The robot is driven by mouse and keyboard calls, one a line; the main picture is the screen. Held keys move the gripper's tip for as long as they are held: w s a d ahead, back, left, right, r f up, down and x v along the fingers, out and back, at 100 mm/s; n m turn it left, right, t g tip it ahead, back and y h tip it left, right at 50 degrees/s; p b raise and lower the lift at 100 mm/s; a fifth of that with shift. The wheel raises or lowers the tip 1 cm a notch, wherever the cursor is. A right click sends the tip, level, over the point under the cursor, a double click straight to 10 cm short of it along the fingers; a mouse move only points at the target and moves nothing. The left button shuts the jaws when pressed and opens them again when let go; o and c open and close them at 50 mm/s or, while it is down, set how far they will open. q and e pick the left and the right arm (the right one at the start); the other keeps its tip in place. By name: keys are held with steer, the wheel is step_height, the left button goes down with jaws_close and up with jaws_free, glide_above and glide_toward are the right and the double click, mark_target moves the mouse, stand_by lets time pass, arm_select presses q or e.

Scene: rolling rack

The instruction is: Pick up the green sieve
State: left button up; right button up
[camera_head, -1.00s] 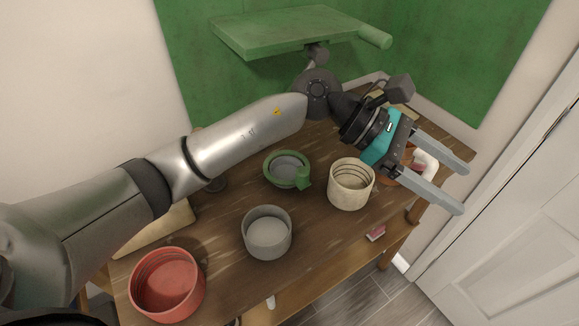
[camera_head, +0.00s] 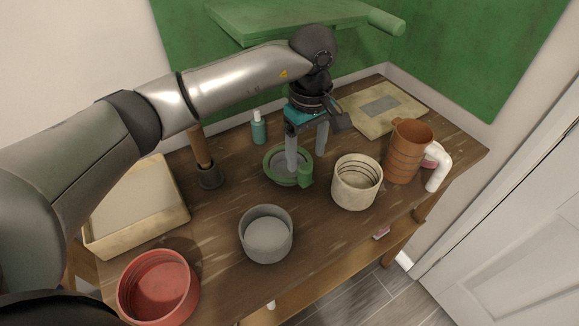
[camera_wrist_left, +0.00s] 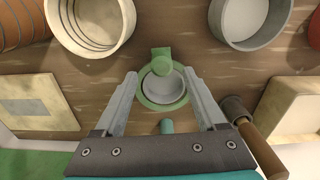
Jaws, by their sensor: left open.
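The green sieve (camera_head: 270,172) sits on the wooden table near its middle, a round green rim with a grey bowl inside and a stubby green handle toward the front right. In the left wrist view the sieve (camera_wrist_left: 147,98) shows beyond and between the fingertips. My left gripper (camera_head: 306,158) is open and points down over the sieve. One finger appears in front of the sieve's bowl and the other behind its right side; contact cannot be told. In the left wrist view the open gripper (camera_wrist_left: 162,80) has a finger on each side of the sieve. My right gripper is not in view.
A cream pot (camera_head: 356,190) stands close to the sieve's right, a grey bowl (camera_head: 266,248) in front. A brown jug (camera_head: 405,160), a teal bottle (camera_head: 258,130), a wooden-handled tool (camera_head: 202,152), a cream tray (camera_head: 165,225) and a red bowl (camera_head: 150,305) stand around.

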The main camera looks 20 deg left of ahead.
mark_target(304, 178)
arm_select(q)
steer(key=f, duration=0.8)
steer(key=shift+s, duration=0.2)
jaws_close()
stand_by(0.4)
